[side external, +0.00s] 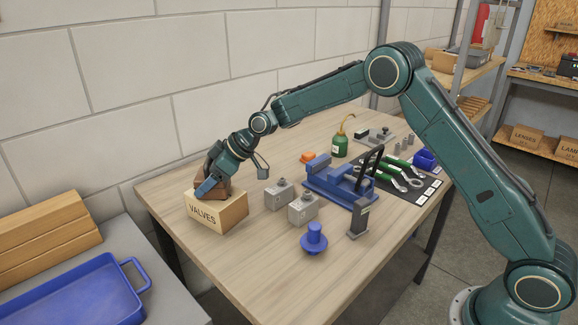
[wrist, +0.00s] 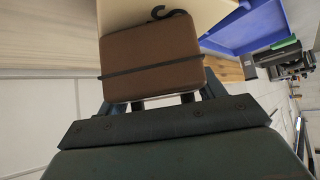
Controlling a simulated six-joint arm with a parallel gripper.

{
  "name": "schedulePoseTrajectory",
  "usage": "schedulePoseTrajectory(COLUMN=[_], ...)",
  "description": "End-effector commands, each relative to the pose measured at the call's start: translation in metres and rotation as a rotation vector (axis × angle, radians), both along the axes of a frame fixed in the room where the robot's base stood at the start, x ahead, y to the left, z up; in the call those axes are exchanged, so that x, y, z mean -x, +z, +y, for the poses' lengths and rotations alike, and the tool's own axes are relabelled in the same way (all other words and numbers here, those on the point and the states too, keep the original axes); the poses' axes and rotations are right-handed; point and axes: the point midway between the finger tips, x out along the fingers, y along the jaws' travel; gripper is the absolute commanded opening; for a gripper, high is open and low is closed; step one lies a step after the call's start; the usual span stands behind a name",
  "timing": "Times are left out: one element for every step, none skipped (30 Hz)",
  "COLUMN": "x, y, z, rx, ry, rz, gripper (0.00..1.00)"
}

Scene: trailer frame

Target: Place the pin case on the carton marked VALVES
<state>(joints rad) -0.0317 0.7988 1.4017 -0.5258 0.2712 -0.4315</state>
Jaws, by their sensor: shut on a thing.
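The pin case is a brown box with a dark band around it, seen in the wrist view (wrist: 150,62) between my fingers. In the side external view the brown pin case (side external: 204,184) is at the top of the carton marked VALVES (side external: 215,214), partly hidden by my gripper (side external: 208,188). My gripper is shut on the pin case. The case looks to be at or just over the carton's top; I cannot tell whether it touches. The carton stands at the table's left end, its label facing the camera.
Grey metal blocks (side external: 303,209) and a blue flanged part (side external: 314,239) stand right of the carton. A blue tray (side external: 75,290) is at lower left. The table's front is clear.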

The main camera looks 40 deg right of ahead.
Motion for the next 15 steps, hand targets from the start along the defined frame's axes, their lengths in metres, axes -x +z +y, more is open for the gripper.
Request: schedulePoseTrajectory(x=[-0.0002,-0.0002,-0.0002,-0.0002,-0.0002,-0.0002,-0.0002,-0.0001,0.0,-0.0001,-0.0001,0.0,0.0,-0.0001,-0.0001], y=[0.0008,0.0008,0.0006,0.0004,-0.0001,-0.0011,-0.0018,-0.0025,-0.0028,-0.0027,-0.0027,-0.0026,-0.0026,-0.0025,-0.0025], z=[0.0001,0.0001,0.0001,0.0001,0.0,0.0,0.0,0.0,-0.0001,-0.0001,-0.0001,-0.0001,-0.0001,-0.0001,-0.0001], rx=[0.0,0.0,0.0,0.0,-0.001,-0.001,0.0,0.0,0.0,0.0,0.0,0.0,0.0,0.0,0.0], ry=[0.001,0.001,0.001,0.001,0.0,0.0,0.0,0.0,0.0,0.0,0.0,0.0,0.0,0.0,0.0], rz=[-0.001,-0.001,-0.001,-0.001,-0.001,-0.001,0.0,0.0,0.0,0.0,0.0,0.0,0.0,0.0,0.0], gripper=[0.42,0.42,0.42,0.42,0.42,0.42,0.42,0.42,0.74,0.8,0.86,0.9,0.9,0.9,0.9])
